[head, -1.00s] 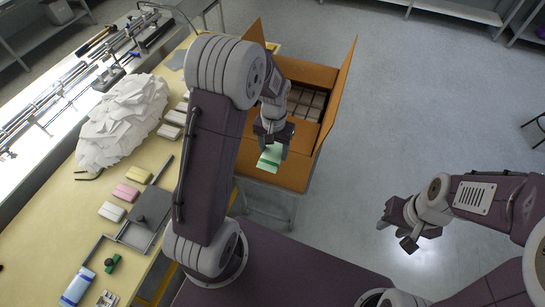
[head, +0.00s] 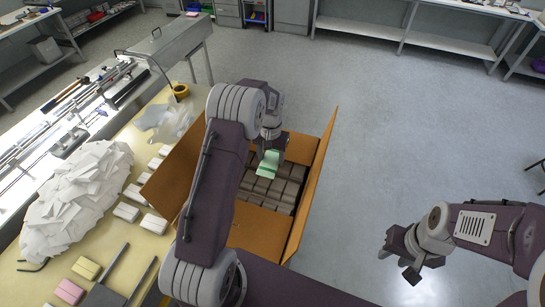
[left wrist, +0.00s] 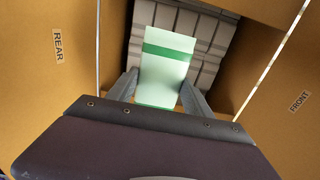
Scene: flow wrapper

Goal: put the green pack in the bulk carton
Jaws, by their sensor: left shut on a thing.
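The green pack (head: 268,164) is pale green with a darker green band; it also shows in the left wrist view (left wrist: 165,70). My left gripper (head: 265,157) is shut on it, with one finger on each side, and holds it over the open bulk carton (head: 262,232). In the left wrist view the carton walls (left wrist: 60,75) rise on both sides, marked REAR and FRONT. Rows of grey-brown packs (head: 285,185) lie below the green pack inside the carton. My right gripper (head: 400,262) is open and empty, off to the right over the floor.
The yellow table (head: 40,258) at the left bears a heap of white wrappers (head: 78,185), several white packs (head: 127,211), a yellow pack (head: 86,267) and a pink pack (head: 68,291). The carton's flaps (head: 318,180) stand open. Floor to the right is clear.

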